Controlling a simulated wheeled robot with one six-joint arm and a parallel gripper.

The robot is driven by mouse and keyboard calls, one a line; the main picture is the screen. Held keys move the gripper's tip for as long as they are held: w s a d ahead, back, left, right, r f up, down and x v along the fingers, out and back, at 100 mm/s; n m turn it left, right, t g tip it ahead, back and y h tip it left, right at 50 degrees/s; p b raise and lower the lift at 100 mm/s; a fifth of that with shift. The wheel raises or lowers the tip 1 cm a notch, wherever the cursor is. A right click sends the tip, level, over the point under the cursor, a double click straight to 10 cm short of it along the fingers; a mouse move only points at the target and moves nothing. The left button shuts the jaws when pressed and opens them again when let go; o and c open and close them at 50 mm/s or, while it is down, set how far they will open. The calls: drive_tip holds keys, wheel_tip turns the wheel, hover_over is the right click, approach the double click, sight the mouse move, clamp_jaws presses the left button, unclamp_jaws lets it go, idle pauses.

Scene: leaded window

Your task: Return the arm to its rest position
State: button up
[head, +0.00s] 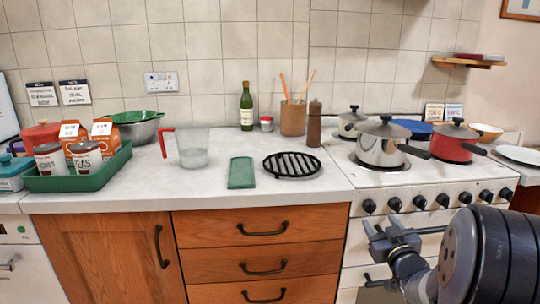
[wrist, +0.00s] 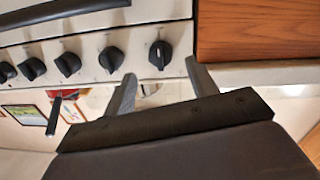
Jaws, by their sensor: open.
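My gripper (head: 392,240) is in front of the stove's oven front at the lower right of the head view, with my dark arm link behind it. In the wrist view my gripper (wrist: 162,82) shows two grey fingers spread apart with nothing between them. Beyond the fingers are the black knobs of the stove (wrist: 160,54), and the picture is turned over. My gripper touches nothing that I can make out.
The stove (head: 368,180) holds a steel pot (head: 380,145) and a red pan (head: 452,142) with handles sticking out. On the counter (head: 110,195) are a green tray (head: 85,182), a measuring jug (head: 193,150), a green cloth (head: 241,172) and a black trivet (head: 291,164).

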sight(373, 211)
drive_tip(key=w, duration=0.5)
drive_tip(key=shift+w, duration=0.4)
drive_tip(key=shift+d, duration=0.1)
drive_tip(key=shift+s, duration=0.1)
